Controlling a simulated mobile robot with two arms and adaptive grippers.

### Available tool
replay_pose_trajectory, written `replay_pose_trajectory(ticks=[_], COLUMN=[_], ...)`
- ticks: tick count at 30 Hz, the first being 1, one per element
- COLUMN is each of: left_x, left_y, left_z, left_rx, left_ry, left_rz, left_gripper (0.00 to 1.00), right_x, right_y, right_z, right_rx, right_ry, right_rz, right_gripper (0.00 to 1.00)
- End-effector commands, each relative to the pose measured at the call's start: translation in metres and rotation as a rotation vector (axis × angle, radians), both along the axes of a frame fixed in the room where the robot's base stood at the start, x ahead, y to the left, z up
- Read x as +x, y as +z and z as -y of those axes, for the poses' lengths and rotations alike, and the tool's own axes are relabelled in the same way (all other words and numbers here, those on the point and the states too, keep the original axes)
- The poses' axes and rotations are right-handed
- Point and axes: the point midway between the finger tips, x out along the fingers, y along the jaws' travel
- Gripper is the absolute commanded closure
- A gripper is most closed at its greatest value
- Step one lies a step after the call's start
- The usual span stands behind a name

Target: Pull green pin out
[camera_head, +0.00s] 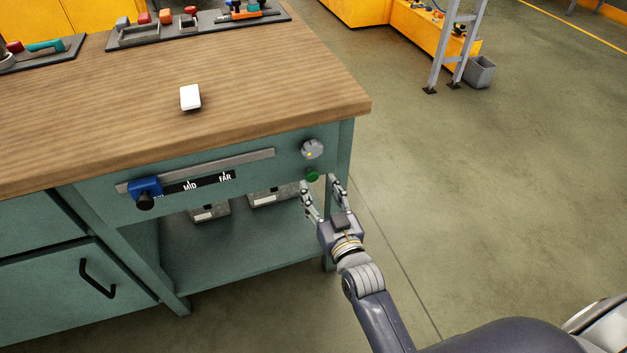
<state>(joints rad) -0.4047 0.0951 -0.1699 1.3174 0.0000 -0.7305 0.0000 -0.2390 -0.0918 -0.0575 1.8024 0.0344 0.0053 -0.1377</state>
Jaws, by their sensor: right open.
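The green pin (312,175) is a small round knob on the front of the teal workbench, near its right corner. It sits just below a grey knob (312,149) with a yellow mark. My right gripper (319,182) is open, with its fingertips close to the green pin, one to the left and one to the right of it. I cannot tell whether the fingers touch the pin. My left gripper is not in view.
A blue slider (146,192) with a black knob sits at the left of a rail above a MID and FAR scale. A white block (190,97) lies on the wooden top (250,70). Tool trays line the back edge. Open floor (480,190) lies to the right.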

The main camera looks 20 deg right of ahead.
Motion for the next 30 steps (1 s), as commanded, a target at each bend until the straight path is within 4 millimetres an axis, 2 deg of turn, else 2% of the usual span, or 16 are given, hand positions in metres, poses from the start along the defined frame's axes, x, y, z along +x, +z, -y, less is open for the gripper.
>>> replay_pose_trajectory(ticks=[3, 9, 19, 20, 26, 30], left_x=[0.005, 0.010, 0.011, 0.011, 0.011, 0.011], left_y=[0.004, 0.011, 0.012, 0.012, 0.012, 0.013], left_z=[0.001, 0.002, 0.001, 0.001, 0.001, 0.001], left_rx=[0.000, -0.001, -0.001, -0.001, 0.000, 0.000], left_ry=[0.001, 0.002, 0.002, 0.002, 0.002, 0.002], left_rz=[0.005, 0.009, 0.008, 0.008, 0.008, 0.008], left_gripper=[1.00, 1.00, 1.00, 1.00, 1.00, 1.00], right_x=[0.021, 0.039, 0.043, 0.043, 0.043, 0.043], right_y=[0.000, -0.001, -0.001, -0.001, -0.001, -0.001], right_z=[-0.001, -0.001, -0.001, -0.001, -0.001, -0.001], right_rx=[0.001, 0.001, 0.001, 0.001, 0.001, 0.001], right_ry=[0.000, 0.000, 0.000, 0.000, 0.000, 0.000], right_rz=[0.000, -0.001, -0.003, -0.003, -0.002, -0.003], right_gripper=[0.53, 0.53, 0.53, 0.55, 1.00, 1.00])
